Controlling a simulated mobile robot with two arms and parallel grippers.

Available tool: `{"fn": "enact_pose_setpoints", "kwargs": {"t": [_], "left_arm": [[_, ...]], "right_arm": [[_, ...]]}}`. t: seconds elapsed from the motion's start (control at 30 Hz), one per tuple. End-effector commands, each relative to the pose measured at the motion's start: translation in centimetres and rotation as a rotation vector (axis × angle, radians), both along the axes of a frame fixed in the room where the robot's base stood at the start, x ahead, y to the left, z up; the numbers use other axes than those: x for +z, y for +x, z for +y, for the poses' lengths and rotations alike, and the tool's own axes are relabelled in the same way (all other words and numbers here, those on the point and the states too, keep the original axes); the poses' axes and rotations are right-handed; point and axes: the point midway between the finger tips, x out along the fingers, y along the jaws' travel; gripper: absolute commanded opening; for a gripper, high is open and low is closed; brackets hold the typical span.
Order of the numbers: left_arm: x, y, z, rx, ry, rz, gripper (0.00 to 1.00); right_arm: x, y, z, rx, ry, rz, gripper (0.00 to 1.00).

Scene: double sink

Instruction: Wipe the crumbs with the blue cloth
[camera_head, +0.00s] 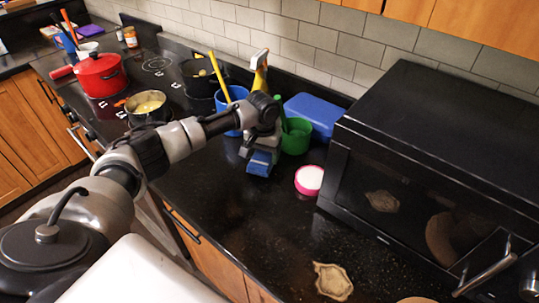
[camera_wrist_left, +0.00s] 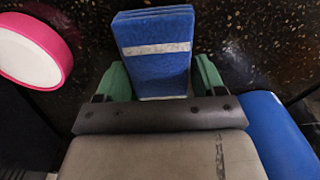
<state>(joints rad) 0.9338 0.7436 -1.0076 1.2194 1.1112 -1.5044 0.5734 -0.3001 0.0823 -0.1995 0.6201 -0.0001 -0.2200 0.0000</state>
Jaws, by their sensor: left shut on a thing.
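My left gripper (camera_head: 262,158) reaches over the black counter from the left and is shut on the blue cloth (camera_head: 260,163). In the left wrist view the cloth (camera_wrist_left: 155,50) looks like a folded blue block with a pale stripe, held between the green finger pads of the gripper (camera_wrist_left: 157,80). It is over or on the counter; I cannot tell whether it touches. A pale beige irregular patch (camera_head: 332,281), perhaps the crumbs, lies on the counter at the lower middle right. My right gripper is not in view.
A pink-rimmed white dish (camera_head: 309,179) stands close right of the cloth, with a green cup (camera_head: 296,136) and blue box (camera_head: 315,114) behind. A black microwave (camera_head: 430,165) fills the right. Pots, including a red one (camera_head: 100,75), stand left. The front counter is mostly clear.

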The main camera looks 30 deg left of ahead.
Motion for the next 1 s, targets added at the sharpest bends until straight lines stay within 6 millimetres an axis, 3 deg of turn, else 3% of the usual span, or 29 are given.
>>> {"fn": "enact_pose_setpoints", "kwargs": {"t": [0.3,0.7,1.0], "left_arm": [[-0.1,0.2,1.3,0.0,0.0,-0.001,0.42],[-0.3,0.6,4.6,0.001,0.0,0.0,0.42],[-0.5,0.6,4.8,-0.001,-0.001,0.002,0.42]], "right_arm": [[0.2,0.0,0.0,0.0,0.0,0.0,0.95],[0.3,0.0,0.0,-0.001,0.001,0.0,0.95],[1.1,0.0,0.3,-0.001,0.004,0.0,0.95]]}}
